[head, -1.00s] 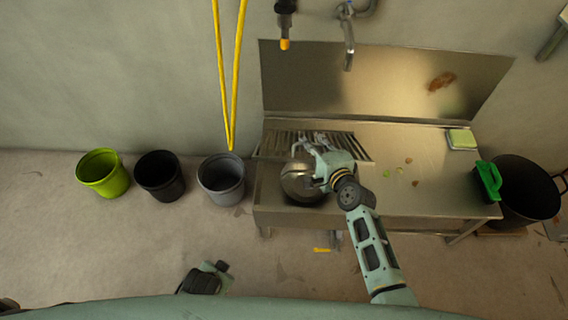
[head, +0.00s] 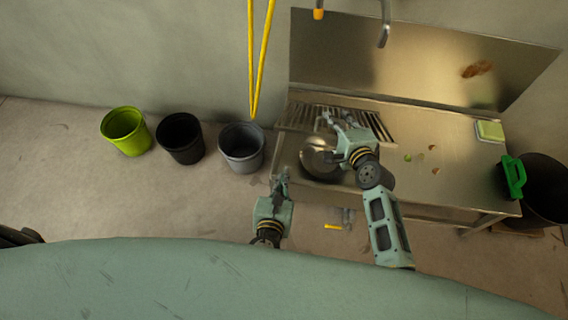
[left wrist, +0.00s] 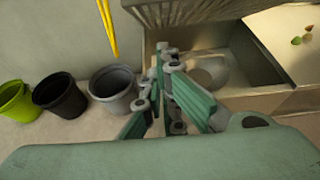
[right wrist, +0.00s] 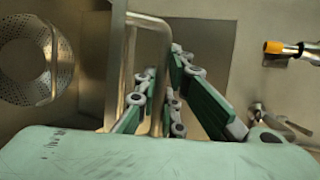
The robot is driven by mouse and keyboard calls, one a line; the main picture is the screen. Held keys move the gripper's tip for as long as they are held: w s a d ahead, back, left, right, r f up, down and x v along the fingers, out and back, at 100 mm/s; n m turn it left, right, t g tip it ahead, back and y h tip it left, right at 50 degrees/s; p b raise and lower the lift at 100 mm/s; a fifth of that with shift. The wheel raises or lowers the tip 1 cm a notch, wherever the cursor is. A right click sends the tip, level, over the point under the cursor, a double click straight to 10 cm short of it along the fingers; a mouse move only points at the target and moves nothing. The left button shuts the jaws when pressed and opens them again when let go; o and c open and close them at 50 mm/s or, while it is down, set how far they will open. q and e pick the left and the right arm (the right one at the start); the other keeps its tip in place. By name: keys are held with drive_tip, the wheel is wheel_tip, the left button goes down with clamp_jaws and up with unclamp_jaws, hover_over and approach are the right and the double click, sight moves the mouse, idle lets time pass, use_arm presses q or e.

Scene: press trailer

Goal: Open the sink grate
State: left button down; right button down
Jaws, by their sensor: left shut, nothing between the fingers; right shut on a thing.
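The sink grate (head: 300,117) is a rack of metal bars at the back left of the steel sink unit (head: 455,180). It also shows at the top of the left wrist view (left wrist: 200,12). My right gripper (head: 333,120) is shut on the grate's bar frame, seen close in the right wrist view (right wrist: 156,75). My arm hides part of the grate. My left gripper (head: 281,174) is shut and empty beside the sink's front left corner; its fingers show in the left wrist view (left wrist: 166,55). The open basin (left wrist: 245,60) lies in front of the grate.
A round metal strainer (head: 320,160) is in the basin; its holes show in the right wrist view (right wrist: 25,72). Grey (head: 242,148), black (head: 181,139) and green (head: 125,131) buckets stand left. A sponge (head: 490,131) and food scraps (head: 421,156) lie on the counter. A tap (head: 385,25) hangs above.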

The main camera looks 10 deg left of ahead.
drive_tip(key=shift+r, duration=0.1)
use_arm(q)
drive_tip(key=w, duration=1.1)
drive_tip(key=shift+a, duration=0.1)
drive_tip(key=shift+w+r, duration=0.25)
drive_tip(key=shift+r, duration=0.25)
drive_tip(key=shift+w+r, duration=0.25)
drive_tip(key=shift+r, duration=0.2)
use_arm(e)
drive_tip(key=c, duration=1.8)
unclamp_jaws()
drive_tip(key=shift+c, duration=0.2)
drive_tip(key=shift+s, duration=0.1)
